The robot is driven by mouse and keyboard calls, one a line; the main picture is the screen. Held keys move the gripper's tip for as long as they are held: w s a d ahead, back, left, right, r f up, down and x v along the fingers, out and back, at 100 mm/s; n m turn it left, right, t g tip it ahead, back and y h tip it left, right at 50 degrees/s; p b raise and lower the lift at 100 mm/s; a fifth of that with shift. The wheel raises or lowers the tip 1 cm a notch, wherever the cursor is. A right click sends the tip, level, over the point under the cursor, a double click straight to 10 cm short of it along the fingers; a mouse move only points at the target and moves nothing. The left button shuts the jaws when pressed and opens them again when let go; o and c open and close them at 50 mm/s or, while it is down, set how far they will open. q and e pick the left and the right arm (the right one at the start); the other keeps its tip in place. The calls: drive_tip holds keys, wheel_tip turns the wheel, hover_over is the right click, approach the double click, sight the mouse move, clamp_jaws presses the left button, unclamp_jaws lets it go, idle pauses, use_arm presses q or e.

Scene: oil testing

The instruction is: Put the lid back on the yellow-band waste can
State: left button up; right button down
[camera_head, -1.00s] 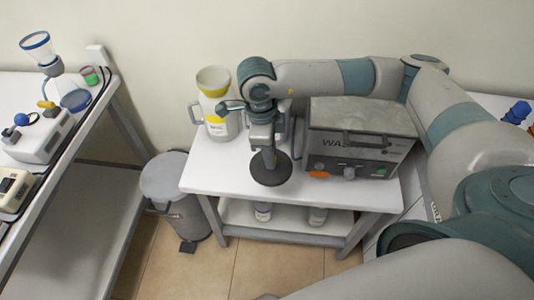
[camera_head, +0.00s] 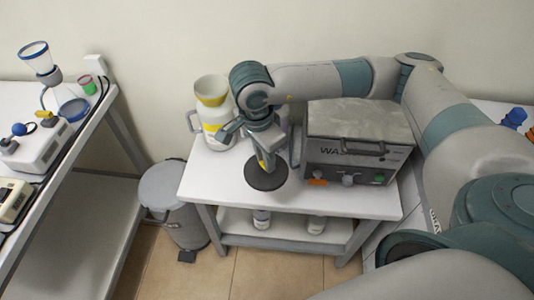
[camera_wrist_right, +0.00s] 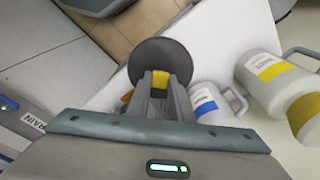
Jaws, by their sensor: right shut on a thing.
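The lid (camera_head: 266,176) is a dark round disc with a yellow grip (camera_wrist_right: 161,79). My right gripper (camera_head: 266,158) is shut on that grip, with the disc (camera_wrist_right: 160,52) beyond the fingertips in the right wrist view. The disc appears low over the white table; I cannot tell whether it touches. The yellow-band waste can (camera_head: 216,126) stands upright behind and left of the lid. A yellow-banded, funnel-like piece (camera_head: 211,88) is at its top. In the right wrist view the can (camera_wrist_right: 268,76) is at the right. My left gripper is out of view.
A blue-band can (camera_wrist_right: 210,104) stands beside the yellow-band can, mostly hidden by my arm in the head view. A grey washer box (camera_head: 355,150) fills the table's right side. A grey bin (camera_head: 172,190) stands left of the white table (camera_head: 225,188). The table's front left is clear.

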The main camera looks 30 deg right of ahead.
sight(263, 165)
drive_tip(key=n, duration=0.1)
drive_tip(key=r+n, duration=0.1)
drive_tip(key=n, duration=0.2)
drive_tip(key=shift+s+a+r+t, duration=0.15)
drive_tip(key=shift+a+r+t, duration=0.05)
drive_tip(key=shift+r+t, duration=0.1)
drive_tip(key=n, duration=0.2)
drive_tip(key=r+n, duration=0.1)
drive_tip(key=n, duration=0.1)
drive_tip(key=shift+s+a+r, duration=0.1)
drive_tip(key=shift+s+a, duration=0.05)
drive_tip(key=shift+a, duration=0.05)
drive_tip(key=n, duration=0.1)
drive_tip(key=r+n, duration=0.1)
drive_tip(key=n, duration=0.1)
drive_tip(key=shift+s+a+n+y, duration=0.2)
drive_tip(key=shift+n+y, duration=0.1)
drive_tip(key=shift+y, duration=0.1)
drive_tip(key=n, duration=0.1)
drive_tip(key=r+n, duration=0.1)
drive_tip(key=n, duration=0.2)
drive_tip(key=shift+s+a+r+n+t+y, duration=0.2)
drive_tip(key=shift+s+r+n+t+y, duration=0.1)
drive_tip(key=shift+n, duration=0.1)
